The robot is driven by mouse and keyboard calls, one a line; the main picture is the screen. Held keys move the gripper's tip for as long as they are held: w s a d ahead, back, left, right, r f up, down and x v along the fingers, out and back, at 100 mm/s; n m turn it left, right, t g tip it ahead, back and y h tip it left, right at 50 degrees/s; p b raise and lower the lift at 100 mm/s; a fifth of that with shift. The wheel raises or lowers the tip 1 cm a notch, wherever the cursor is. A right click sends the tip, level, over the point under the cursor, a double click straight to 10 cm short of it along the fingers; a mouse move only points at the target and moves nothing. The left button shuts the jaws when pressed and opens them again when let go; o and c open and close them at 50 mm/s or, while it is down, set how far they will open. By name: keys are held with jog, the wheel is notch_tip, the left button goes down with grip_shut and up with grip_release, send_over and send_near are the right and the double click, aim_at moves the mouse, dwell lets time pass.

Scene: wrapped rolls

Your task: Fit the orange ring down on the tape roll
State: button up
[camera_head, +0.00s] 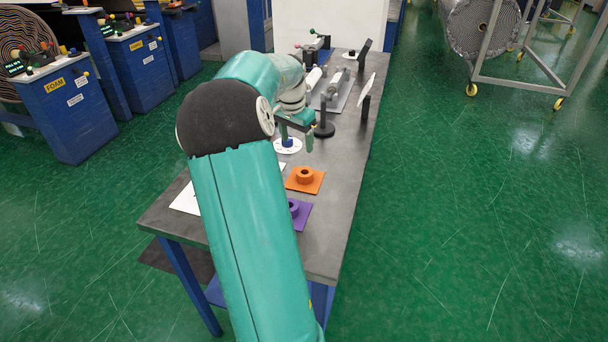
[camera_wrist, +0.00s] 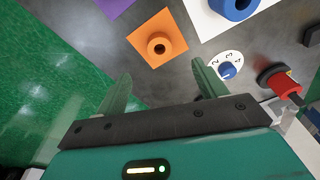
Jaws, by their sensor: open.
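The orange ring (camera_head: 305,175) lies flat on an orange square mat on the grey table. In the wrist view the orange ring (camera_wrist: 159,45) is beyond my fingertips, its dark centre hole showing. A thick blue ring-shaped roll (camera_wrist: 236,7) sits on a white sheet, cut by the top edge; I cannot tell whether it is the tape roll. In the head view my arm hides much of the white sheet. My gripper (camera_wrist: 161,70) is open and empty, its two green fingers apart and not touching the ring. In the head view it hangs above the table beyond the orange mat.
A white numbered dial with a blue knob (camera_wrist: 228,70) lies right of my fingers. A red part (camera_wrist: 285,84) on a black base stands farther right. A purple ring (camera_head: 294,208) sits on a purple mat near the front. Posts and metal fixtures (camera_head: 335,92) fill the table's far end.

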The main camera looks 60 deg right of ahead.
jog(key=d, duration=0.1)
send_over(304, 171)
jog(key=a, duration=0.2)
jog(key=f, duration=0.8)
jog(key=shift+s+f, duration=0.25)
jog(key=shift+s, duration=0.1)
jog(key=shift+w+f, duration=0.15)
jog(key=shift+f, duration=0.45)
jog(key=shift+d+f, duration=0.1)
jog(key=shift+f, duration=0.2)
jog(key=f, duration=0.4)
jog(key=shift+d+f, duration=0.1)
jog(key=shift+d, duration=0.2)
jog(key=c, duration=1.1)
jog(key=shift+c, duration=0.2)
